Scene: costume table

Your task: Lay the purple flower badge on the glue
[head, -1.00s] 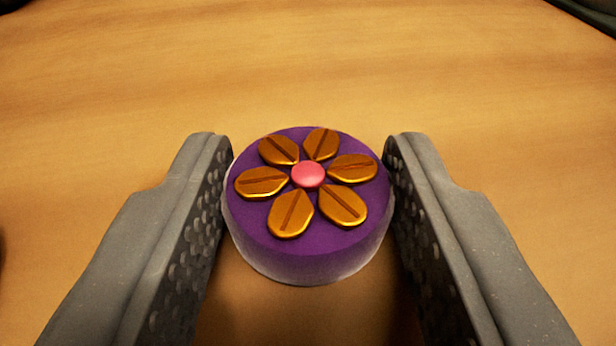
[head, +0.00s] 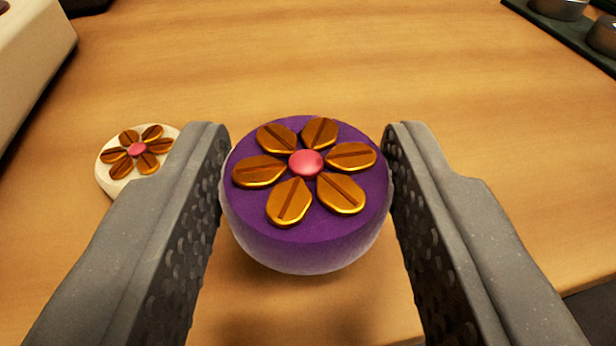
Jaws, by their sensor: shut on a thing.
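The purple flower badge (head: 307,235) is a round purple disc with gold petals and a pink centre. My gripper (head: 307,185) is shut on it, one dark grey finger at each side. The badge is held above the wooden table, with its flower face up towards the camera. No glue shows in this view.
A white badge (head: 118,172) with the same gold flower lies on the table at left, partly behind the left finger. A pale box-like object (head: 30,50) stands at the upper left. A dark tray (head: 575,37) with metal cups is at the upper right. The wooden table (head: 330,60) between them is clear.

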